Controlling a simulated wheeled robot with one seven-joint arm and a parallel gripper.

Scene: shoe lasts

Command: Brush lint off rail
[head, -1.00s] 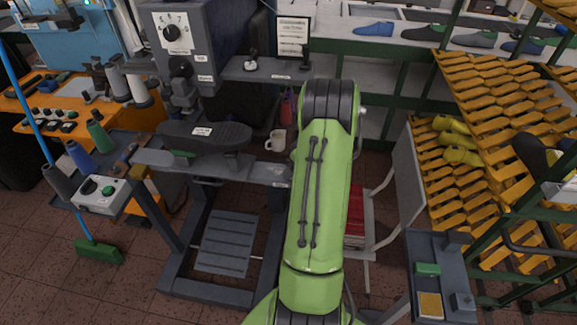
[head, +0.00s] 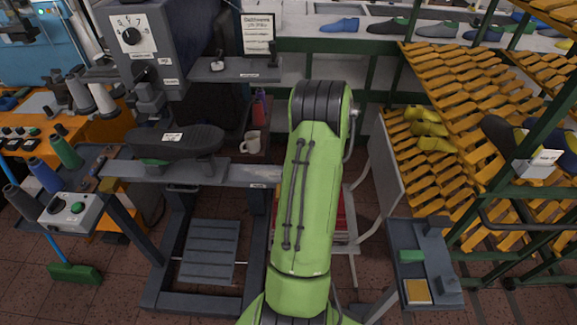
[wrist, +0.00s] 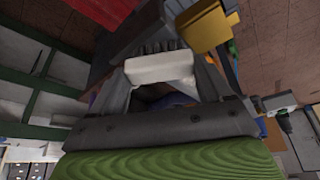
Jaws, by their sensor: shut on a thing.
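In the wrist view, my gripper (wrist: 160,82) is shut on a pale block with short dark bristles along its far side, which looks like a brush (wrist: 160,68). My gripper and the brush are not seen in the head view, where my green arm hides part of the scene. A grey horizontal bar, probably the rail (head: 250,174), runs across the front of the grey machine, left of my arm. A dark shoe-sole-shaped piece (head: 180,142) sits above it. I cannot make out lint on it at this size. The brush's distance from the rail cannot be told.
A mug (head: 252,141) stands behind the rail. A grey control box (head: 68,214) and thread spools stand at the left. A grey tray (head: 427,272) with green and yellow blocks is at right, before yellow slatted racks (head: 470,130). A green broom (head: 75,272) stands at lower left.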

